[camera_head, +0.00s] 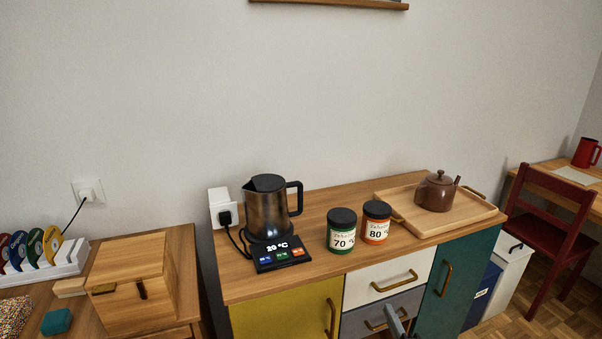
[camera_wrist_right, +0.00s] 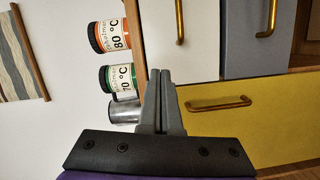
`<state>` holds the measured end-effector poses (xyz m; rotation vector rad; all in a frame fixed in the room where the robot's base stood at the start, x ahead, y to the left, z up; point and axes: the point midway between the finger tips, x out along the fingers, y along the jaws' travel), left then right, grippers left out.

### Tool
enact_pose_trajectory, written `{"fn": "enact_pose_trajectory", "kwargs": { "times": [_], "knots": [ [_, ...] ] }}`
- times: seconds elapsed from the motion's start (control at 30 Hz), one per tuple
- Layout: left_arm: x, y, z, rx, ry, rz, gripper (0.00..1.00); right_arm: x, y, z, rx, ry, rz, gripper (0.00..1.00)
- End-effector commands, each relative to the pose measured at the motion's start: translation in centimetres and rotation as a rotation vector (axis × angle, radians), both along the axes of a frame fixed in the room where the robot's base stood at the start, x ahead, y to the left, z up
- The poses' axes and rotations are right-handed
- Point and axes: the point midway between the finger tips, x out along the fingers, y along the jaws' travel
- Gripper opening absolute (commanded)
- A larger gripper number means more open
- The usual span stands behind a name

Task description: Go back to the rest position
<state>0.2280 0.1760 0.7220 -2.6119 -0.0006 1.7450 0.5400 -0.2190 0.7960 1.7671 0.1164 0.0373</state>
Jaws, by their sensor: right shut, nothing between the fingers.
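My right gripper (camera_head: 396,322) shows at the bottom edge of the head view, in front of the sideboard's grey drawer. In the right wrist view my right gripper (camera_wrist_right: 160,74) has its two grey fingers together with nothing between them. That view is turned on its side, and the fingers point toward the sideboard front. My left gripper is not in the head view.
The sideboard (camera_head: 312,263) carries a kettle (camera_head: 268,210) on its base, a green-labelled tin (camera_head: 341,231), an orange-labelled tin (camera_head: 376,222), and a teapot (camera_head: 436,192) on a wooden tray (camera_head: 446,221). Brass handles (camera_head: 398,281) stick out in front. A wooden box (camera_head: 130,285) stands left.

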Motion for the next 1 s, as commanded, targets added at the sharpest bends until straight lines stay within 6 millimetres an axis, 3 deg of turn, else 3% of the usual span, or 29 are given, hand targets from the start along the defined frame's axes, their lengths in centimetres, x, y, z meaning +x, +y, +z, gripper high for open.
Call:
{"fn": "enact_pose_trajectory", "kwargs": {
  "times": [0.03,0.1,0.23,0.33,0.47,0.7,0.83,1.0],
  "knots": [
    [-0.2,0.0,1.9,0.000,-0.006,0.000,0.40,-0.9,-0.5,2.8,0.055,0.021,-0.046,0.00],
    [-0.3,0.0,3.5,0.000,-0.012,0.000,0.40,-2.0,-1.3,5.0,0.143,0.063,-0.119,0.00],
    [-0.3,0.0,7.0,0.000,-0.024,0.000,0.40,-5.2,-2.6,8.8,0.339,0.166,-0.270,0.00],
    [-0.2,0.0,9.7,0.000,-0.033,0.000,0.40,-8.7,-3.0,10.9,0.511,0.273,-0.393,0.00],
    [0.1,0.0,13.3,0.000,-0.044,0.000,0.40,-14.3,-2.3,12.3,0.738,0.447,-0.549,0.00],
    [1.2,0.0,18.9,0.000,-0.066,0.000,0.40,-24.8,1.7,13.2,1.059,0.786,-0.769,0.00],
    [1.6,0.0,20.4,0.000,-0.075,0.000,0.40,-28.1,3.5,13.4,1.138,0.902,-0.827,0.00],
    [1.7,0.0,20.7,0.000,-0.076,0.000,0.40,-29.6,4.2,13.3,1.168,0.954,-0.852,0.00]
  ]
}}
